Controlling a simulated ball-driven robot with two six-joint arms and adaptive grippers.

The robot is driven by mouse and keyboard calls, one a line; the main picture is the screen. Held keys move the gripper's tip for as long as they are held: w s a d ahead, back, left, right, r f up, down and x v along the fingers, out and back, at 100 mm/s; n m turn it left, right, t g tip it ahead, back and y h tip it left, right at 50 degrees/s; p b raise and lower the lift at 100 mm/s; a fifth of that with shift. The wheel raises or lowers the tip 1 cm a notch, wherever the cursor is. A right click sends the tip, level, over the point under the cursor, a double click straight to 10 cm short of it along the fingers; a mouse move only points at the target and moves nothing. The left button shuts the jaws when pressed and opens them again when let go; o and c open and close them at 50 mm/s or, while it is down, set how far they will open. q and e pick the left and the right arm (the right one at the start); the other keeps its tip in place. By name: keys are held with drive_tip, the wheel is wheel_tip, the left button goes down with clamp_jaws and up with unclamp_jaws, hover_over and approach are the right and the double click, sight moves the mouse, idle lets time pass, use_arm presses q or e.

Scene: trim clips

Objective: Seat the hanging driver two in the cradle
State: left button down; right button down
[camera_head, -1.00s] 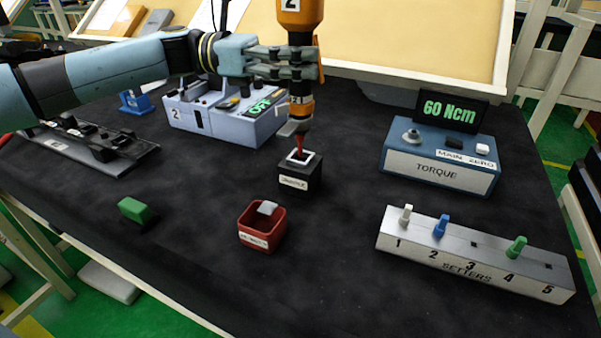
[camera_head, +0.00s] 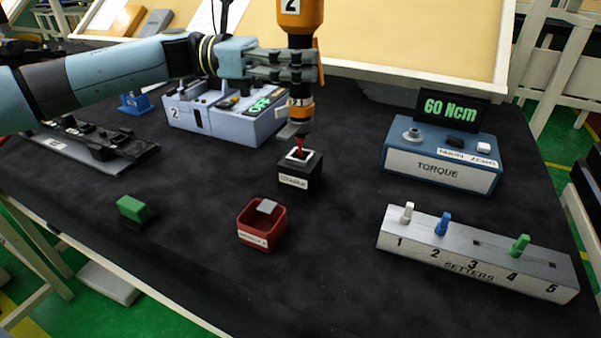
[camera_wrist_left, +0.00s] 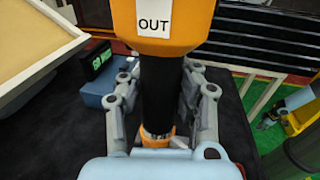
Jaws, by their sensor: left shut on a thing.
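Driver two (camera_head: 300,14), orange with a black grip and a "2" label, hangs upright and runs out of the top of the head view. My left gripper (camera_head: 312,66) is shut on its black grip; the wrist view shows the fingers on both sides of the grip and an "OUT" label on the driver (camera_wrist_left: 168,22). Below the gripper are an orange collar and a red tip. The tip is at the white-rimmed opening of a small black block (camera_head: 300,181); how deep it sits, I cannot tell. The block's label is too blurred to read surely.
A pale box marked 2 (camera_head: 205,118) showing "OFF" stands behind left. A red bin (camera_head: 262,238) and green block (camera_head: 133,208) lie in front. The TORQUE box (camera_head: 440,170) reads 60 Ncm; the SETTERS rack (camera_head: 470,262) is front right. A black fixture (camera_head: 85,160) is at left.

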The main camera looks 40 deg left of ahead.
sight(290, 93)
use_arm(q)
drive_tip(key=shift+f+b, duration=2.35)
drive_tip(key=shift+f, duration=0.3)
idle(0.9)
drive_tip(key=c, duration=0.9)
unclamp_jaws()
drive_tip(key=shift+o, duration=0.5)
drive_tip(key=o, duration=0.8)
drive_tip(key=r+p+v, duration=0.2)
drive_tip(key=p+v, duration=0.3)
drive_tip(key=v, duration=0.5)
